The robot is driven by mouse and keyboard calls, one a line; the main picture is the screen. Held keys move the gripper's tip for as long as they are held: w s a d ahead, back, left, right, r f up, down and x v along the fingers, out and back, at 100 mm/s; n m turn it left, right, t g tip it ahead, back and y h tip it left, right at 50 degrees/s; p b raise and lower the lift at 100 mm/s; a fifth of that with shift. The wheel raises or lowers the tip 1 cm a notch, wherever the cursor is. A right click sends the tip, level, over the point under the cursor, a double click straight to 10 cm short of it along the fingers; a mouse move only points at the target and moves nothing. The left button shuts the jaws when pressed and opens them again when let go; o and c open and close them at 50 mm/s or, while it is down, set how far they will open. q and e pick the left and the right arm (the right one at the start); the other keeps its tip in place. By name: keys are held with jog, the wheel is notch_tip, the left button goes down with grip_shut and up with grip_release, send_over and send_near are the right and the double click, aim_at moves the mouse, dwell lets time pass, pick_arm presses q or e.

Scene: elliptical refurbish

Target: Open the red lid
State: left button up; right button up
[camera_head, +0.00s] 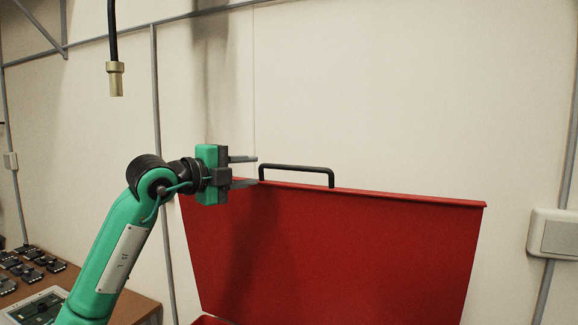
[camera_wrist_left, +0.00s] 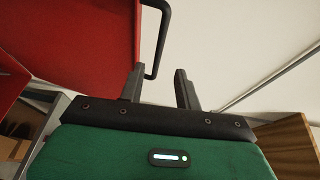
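The red lid (camera_head: 335,250) stands raised, close to upright, with its inner face towards the head camera. It also fills the upper left of the left wrist view (camera_wrist_left: 85,45). A black bar handle (camera_head: 297,167) sits on its top edge and shows in the left wrist view (camera_wrist_left: 165,35). My left gripper (camera_head: 251,171) is at the handle's left end, by the lid's upper left corner. Its fingers (camera_wrist_left: 159,70) are spread apart, with nothing clamped. The handle's end shows close to one finger; I cannot tell if they touch. My right gripper is out of view.
A pale wall with grey pipes is behind the lid. A wall box (camera_head: 553,236) is at the right. A brown table (camera_head: 141,308) with dark electronic parts stands at the lower left. A cable with a brass end (camera_head: 115,80) hangs at the upper left.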

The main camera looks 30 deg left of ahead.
aim_at(286, 168)
pick_arm(q)
jog(key=p+x, duration=0.4)
jog(key=x, duration=0.7)
jog(key=shift+w+d+r+p, duration=0.1)
jog(key=shift+r+p, duration=0.05)
jog(key=shift+p, duration=0.25)
jog(key=shift+w+d, duration=0.15)
jog(key=shift+w, duration=0.25)
grip_shut()
